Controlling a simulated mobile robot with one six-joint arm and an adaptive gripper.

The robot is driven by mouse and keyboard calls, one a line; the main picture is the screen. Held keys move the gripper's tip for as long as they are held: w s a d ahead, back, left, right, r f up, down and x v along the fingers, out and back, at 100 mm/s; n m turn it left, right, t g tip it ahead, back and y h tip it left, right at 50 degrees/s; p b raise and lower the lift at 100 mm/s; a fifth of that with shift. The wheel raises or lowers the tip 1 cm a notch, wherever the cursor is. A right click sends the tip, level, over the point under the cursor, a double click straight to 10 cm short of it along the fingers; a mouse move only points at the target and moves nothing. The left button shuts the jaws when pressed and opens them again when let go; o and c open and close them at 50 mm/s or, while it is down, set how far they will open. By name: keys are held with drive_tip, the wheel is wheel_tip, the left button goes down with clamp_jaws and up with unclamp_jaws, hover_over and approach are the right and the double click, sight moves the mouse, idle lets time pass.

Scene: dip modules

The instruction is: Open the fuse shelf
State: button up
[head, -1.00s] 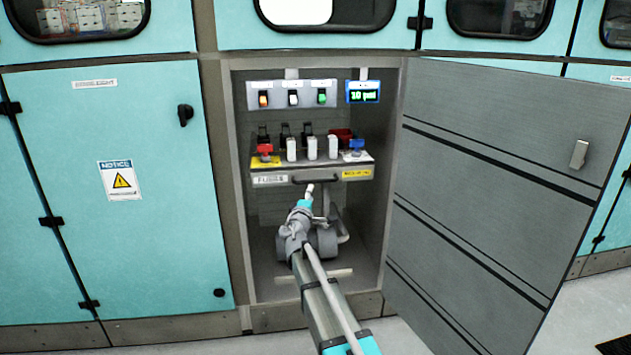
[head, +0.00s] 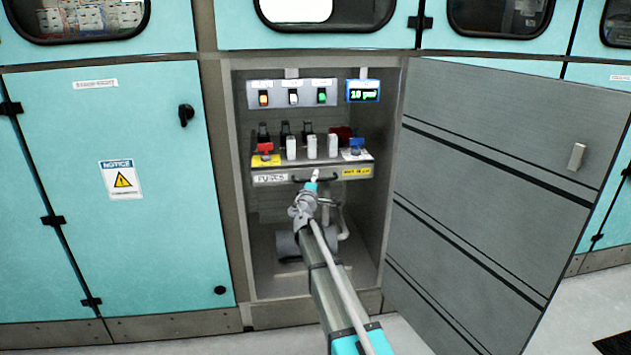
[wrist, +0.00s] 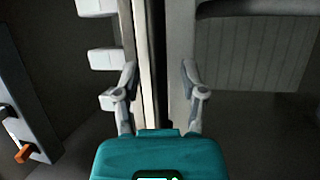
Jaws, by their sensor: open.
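The fuse shelf (head: 318,172) is inside the open cabinet, with a "FUSES" label and a yellow label on its front. A dark bar handle (head: 330,179) runs along that front. My gripper (head: 314,177) is at the handle in the head view and covers part of it. In the wrist view my gripper (wrist: 159,95) has its two fingers apart, with the shelf's front edge (wrist: 142,60) showing between and beyond them. I cannot tell whether the fingers touch the handle. White fuse blocks (wrist: 103,59) show left of the fingers.
The grey cabinet door (head: 490,190) stands wide open to the right. Three switches (head: 293,97) and a small green-lit display (head: 363,92) are above the shelf. A red (head: 265,148) and a blue (head: 356,145) part sit on it. The cabinet side walls are close.

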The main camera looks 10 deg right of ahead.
clamp_jaws()
